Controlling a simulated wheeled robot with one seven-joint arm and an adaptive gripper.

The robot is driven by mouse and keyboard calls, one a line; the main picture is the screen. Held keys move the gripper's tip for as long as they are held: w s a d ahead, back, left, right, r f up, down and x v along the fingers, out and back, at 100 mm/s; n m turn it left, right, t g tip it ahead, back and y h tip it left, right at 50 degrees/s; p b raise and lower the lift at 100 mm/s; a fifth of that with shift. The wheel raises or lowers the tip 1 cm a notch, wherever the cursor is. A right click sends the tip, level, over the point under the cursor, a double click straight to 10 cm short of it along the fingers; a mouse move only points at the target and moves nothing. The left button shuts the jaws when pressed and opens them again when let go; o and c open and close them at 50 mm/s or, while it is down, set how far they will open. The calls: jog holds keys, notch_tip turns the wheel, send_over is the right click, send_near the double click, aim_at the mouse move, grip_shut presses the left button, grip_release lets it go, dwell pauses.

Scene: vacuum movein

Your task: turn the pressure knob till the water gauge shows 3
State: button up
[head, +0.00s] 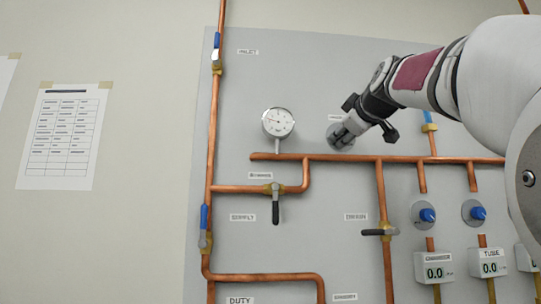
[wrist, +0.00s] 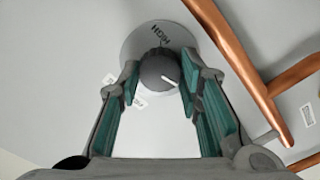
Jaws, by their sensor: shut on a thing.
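The water gauge (head: 278,122) is a round white dial on the panel, above a horizontal copper pipe. Its needle is too small to read surely. The pressure knob (wrist: 157,67) is dark grey with a white mark at its lower right in the wrist view. It sits on a round grey plate (wrist: 134,44) lettered HIGH. My gripper (head: 345,136) is at this plate, right of the gauge, and hides the knob in the head view. In the wrist view my gripper (wrist: 160,79) has its green-padded fingers on both sides of the knob, shut on it.
Copper pipes run below and right of my gripper; one pipe (wrist: 240,65) passes close to the right finger. Valves with blue or dark handles (head: 276,204) and blue knobs (head: 427,215) over digital readouts (head: 435,272) stand on the grey panel. A paper chart (head: 65,136) hangs at left.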

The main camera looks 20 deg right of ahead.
jog(key=m+p, duration=0.1)
jog(key=m, duration=0.4)
jog(key=m+p, duration=0.1)
jog(key=m, duration=0.4)
jog(key=shift+d+m, duration=0.1)
jog(key=shift+m, duration=0.3)
jog(key=m+p, duration=0.2)
jog(key=m, duration=0.3)
jog(key=shift+d+f+m+p, duration=0.1)
jog(key=shift+m+p, duration=0.8)
jog(key=shift+m, duration=1.6)
jog(key=o, duration=1.2)
jog(key=shift+c, duration=0.2)
jog(key=shift+s, duration=0.15)
